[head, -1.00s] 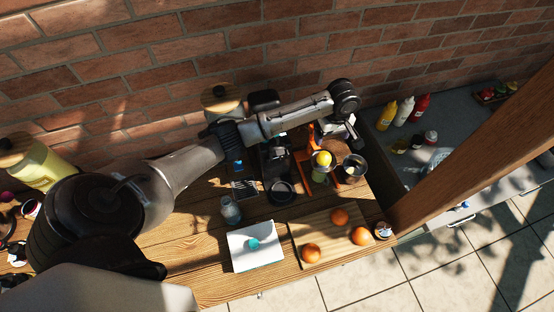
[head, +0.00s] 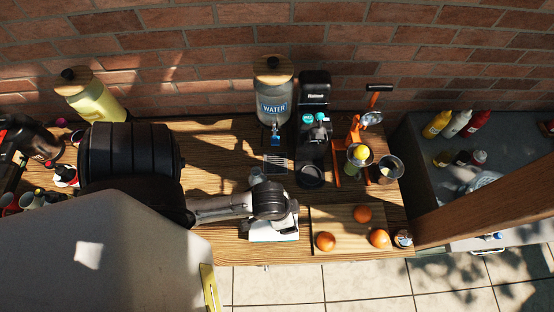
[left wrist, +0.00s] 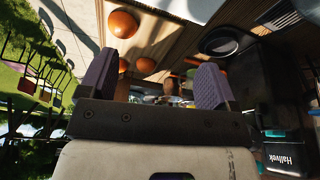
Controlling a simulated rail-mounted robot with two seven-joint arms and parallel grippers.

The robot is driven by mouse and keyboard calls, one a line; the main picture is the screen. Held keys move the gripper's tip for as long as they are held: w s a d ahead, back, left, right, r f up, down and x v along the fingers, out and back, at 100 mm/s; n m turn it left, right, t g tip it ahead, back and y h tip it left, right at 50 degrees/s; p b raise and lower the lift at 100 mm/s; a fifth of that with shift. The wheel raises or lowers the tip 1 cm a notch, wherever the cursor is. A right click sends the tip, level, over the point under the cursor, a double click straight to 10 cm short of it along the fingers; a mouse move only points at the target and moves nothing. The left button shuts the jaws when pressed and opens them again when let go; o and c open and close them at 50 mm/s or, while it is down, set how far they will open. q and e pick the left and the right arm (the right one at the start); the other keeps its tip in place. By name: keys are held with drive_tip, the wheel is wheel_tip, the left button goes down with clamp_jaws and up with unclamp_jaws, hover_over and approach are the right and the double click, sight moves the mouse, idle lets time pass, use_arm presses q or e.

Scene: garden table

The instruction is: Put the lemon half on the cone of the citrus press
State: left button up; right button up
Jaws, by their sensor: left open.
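The orange lever citrus press (head: 354,138) stands at the right of the table in the head view. The yellow lemon half (head: 361,154) sits at the top of its round bowl. The cone is hidden, so I cannot see the contact fully. My left gripper (left wrist: 153,82) is open and empty in the left wrist view, both purple-grey fingers apart. In the head view my left wrist is over the white pad, left of the press and apart from it; its fingers are mostly hidden there. My right gripper is not in view.
Several oranges, one here (head: 362,214), lie on a wooden board (head: 340,236) in front of the press. A metal cup (head: 389,168) stands right of the press. A black coffee machine (head: 313,110) and a water dispenser (head: 272,95) stand left of it. A wooden post (head: 490,212) slants at right.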

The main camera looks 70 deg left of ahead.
use_arm(q)
drive_tip(key=s, duration=0.1)
drive_tip(key=s+r+m, duration=0.1)
drive_tip(key=shift+s+a+r, duration=0.2)
drive_tip(key=shift+s+a, duration=0.2)
